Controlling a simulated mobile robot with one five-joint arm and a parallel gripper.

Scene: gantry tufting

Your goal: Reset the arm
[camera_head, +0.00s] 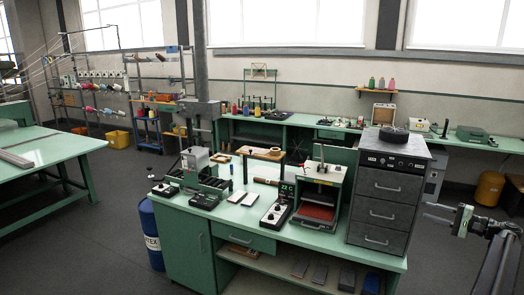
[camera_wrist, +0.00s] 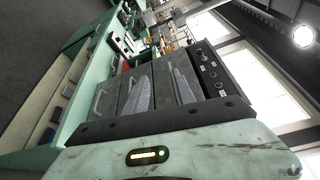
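My gripper (camera_head: 430,212) is at the right of the head view, at the end of my arm and pointing left. Its two fingers are apart with nothing between them. It is in the air, to the right of the grey drawer cabinet (camera_head: 384,212) on the green workbench, and apart from it. In the wrist view the two fingers (camera_wrist: 162,88) show as separate grey shapes in front of the cabinet. The wrist view is tilted, with my pale green wrist housing across the bottom.
The green workbench (camera_head: 185,238) carries a red-bedded press (camera_head: 318,207), a control box (camera_head: 277,208) and other devices. A blue drum (camera_head: 148,235) stands at its left. Another green table (camera_head: 45,150) is at far left. Dark floor (camera_head: 435,262) lies open right of the bench.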

